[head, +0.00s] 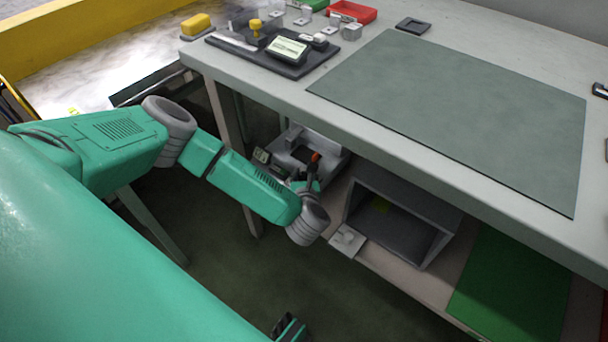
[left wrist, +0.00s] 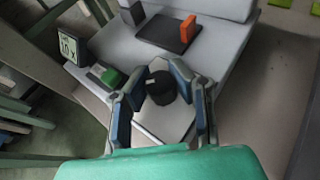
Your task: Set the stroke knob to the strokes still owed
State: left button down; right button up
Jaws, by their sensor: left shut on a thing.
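A black round knob (left wrist: 161,88) with a pale pointer mark sits on the front of a grey machine (left wrist: 220,62) in the left wrist view. My left gripper (left wrist: 158,78) is shut on the knob, one finger at each side. The machine has a small lit display (left wrist: 68,45), whose characters are too small to read surely, a green button (left wrist: 111,77) and an orange block (left wrist: 188,29) on a dark plate. In the head view the machine (head: 328,142) stands on the shelf below the bench; my left arm hides the knob there. A dark and green part at the bottom edge may be my right gripper (head: 290,328).
The bench top (head: 440,171) overhangs the machine. A grey open box (head: 448,212) and a green mat (head: 510,290) lie on the lower shelf to the right. A dark tray with a display (head: 288,50) and a red bin (head: 352,12) stand on the bench.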

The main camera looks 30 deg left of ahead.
pick_arm(q)
jog(key=shift+s+a+f+m+t+h, duration=0.1)
jog(key=shift+m+t+h, duration=0.2)
jog(key=shift+m+h, duration=0.25)
jog(key=shift+s+m+t+h, duration=0.1)
jog(key=shift+m+t+h, duration=0.2)
jog(key=shift+m+h, duration=0.25)
jog(key=shift+f+m+t+h+b, duration=0.1)
jog(key=shift+m+t+h+b, duration=0.4)
jog(key=shift+m+h, duration=1.05)
jog(key=shift+s+d+h, duration=0.1)
jog(key=shift+d+h, duration=0.1)
jog(key=shift+h, duration=0.25)
jog(key=c, duration=1.3)
grip_release()
jog(key=v, duration=1.1)
jog(key=shift+s, duration=0.4)
jog(key=shift+d, duration=0.1)
